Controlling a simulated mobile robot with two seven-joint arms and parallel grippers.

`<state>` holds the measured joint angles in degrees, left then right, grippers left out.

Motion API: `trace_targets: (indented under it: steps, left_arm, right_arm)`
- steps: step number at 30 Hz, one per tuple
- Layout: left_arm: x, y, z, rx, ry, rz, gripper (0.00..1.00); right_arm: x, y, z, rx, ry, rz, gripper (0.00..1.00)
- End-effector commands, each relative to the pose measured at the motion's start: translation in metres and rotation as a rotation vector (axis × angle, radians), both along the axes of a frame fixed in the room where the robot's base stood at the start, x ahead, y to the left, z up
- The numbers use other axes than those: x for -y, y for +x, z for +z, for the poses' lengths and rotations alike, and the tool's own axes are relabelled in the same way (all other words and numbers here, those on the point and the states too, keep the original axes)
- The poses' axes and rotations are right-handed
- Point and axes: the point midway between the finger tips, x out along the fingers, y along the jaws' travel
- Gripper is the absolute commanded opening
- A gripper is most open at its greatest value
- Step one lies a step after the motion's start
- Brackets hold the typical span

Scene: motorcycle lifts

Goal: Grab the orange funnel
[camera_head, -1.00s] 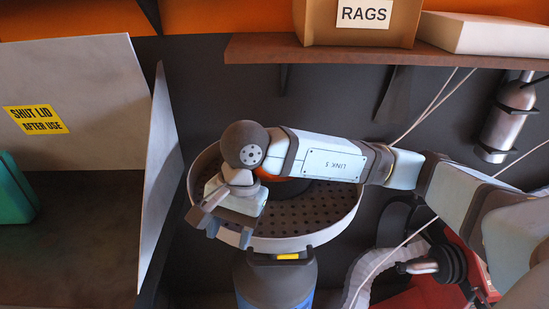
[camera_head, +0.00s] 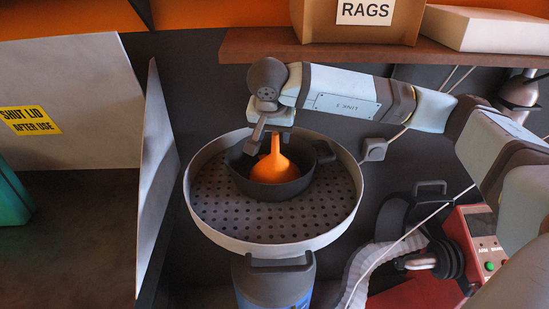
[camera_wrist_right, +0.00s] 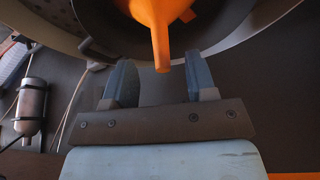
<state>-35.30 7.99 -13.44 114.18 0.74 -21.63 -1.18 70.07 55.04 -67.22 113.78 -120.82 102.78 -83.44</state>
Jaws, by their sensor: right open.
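The orange funnel (camera_head: 276,166) stands spout up, wide end down, in a dark round pan (camera_head: 299,189). The pan sits on the perforated floor of a round light-rimmed tray (camera_head: 276,246). My right gripper (camera_head: 262,144) is at the back of the pan, beside the spout. In the right wrist view the gripper (camera_wrist_right: 157,80) is open, with the orange funnel's spout (camera_wrist_right: 160,45) showing just ahead of and between its fingertips. Nothing is between the fingers' inner faces that I can see as held. My left gripper is not in view.
A wooden shelf (camera_head: 400,48) with a box marked RAGS (camera_head: 385,25) runs above my right arm. A pale upright panel (camera_head: 155,165) stands left of the tray. A red unit with buttons (camera_head: 478,235) and a ribbed hose (camera_head: 372,262) are at the lower right.

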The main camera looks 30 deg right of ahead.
Motion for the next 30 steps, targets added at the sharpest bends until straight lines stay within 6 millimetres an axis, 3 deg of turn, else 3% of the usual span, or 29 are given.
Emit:
trace_targets:
  steps: [5,15,23,26,30]
  left_arm:
    - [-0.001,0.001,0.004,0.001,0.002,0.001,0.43]
    - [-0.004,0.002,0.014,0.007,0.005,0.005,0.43]
    - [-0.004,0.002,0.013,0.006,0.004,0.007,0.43]
    - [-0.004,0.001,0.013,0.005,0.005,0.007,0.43]
    - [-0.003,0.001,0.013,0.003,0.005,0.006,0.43]
  right_arm:
    - [0.007,0.007,-0.003,-0.002,0.001,0.000,0.52]
    - [0.018,0.019,-0.043,-0.003,0.000,-0.001,0.52]
    - [0.019,0.020,-0.047,0.000,0.001,0.000,0.52]
    - [0.019,0.020,-0.047,0.000,0.001,0.000,0.33]
    - [0.019,0.020,-0.047,0.000,0.001,0.000,0.01]
